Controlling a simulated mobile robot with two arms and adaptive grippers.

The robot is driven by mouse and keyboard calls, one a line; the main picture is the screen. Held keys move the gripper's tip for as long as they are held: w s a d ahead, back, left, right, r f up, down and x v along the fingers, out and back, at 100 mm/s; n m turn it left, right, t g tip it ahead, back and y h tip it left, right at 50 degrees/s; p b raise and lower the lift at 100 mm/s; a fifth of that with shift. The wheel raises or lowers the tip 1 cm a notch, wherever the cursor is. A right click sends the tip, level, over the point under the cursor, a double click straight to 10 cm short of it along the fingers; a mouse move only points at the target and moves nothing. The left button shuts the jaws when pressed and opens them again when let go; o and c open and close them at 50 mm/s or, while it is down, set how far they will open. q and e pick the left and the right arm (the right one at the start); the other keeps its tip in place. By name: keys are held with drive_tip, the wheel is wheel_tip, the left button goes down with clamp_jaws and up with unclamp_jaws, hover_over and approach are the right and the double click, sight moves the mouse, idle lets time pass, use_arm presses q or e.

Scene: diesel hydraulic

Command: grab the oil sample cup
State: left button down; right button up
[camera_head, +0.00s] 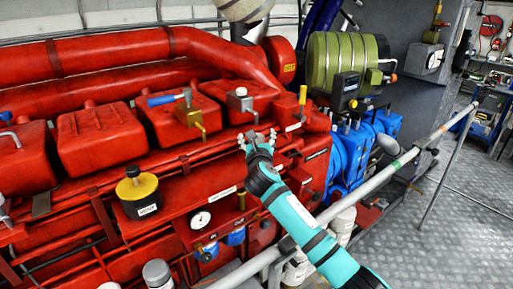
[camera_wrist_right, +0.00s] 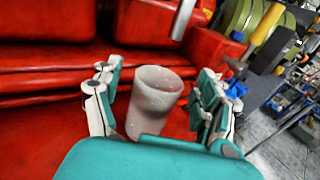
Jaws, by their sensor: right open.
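The oil sample cup (camera_wrist_right: 157,98) is a pale, translucent, open-topped cup in the middle of the right wrist view. It stands slightly tilted in the picture in front of the red engine. My right gripper (camera_wrist_right: 160,75) is open, with one finger on each side of the cup and a visible gap on both sides. In the head view, my right gripper (camera_head: 258,138) is at the red engine's upper right part, and I cannot make out the cup there. My left gripper is not in view.
The red engine (camera_head: 100,135) fills the left and middle, with a yellow-topped black cap (camera_head: 136,190) and a gauge (camera_head: 200,220). A grey handrail (camera_head: 395,165) runs under my right arm. A green cylinder (camera_head: 345,62) and blue parts (camera_head: 348,155) stand to the right.

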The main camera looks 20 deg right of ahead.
drive_tip(key=shift+w+d, duration=0.1)
drive_tip(key=shift+w, duration=0.4)
drive_tip(key=shift+s, duration=0.1)
drive_tip(key=c, duration=1.3)
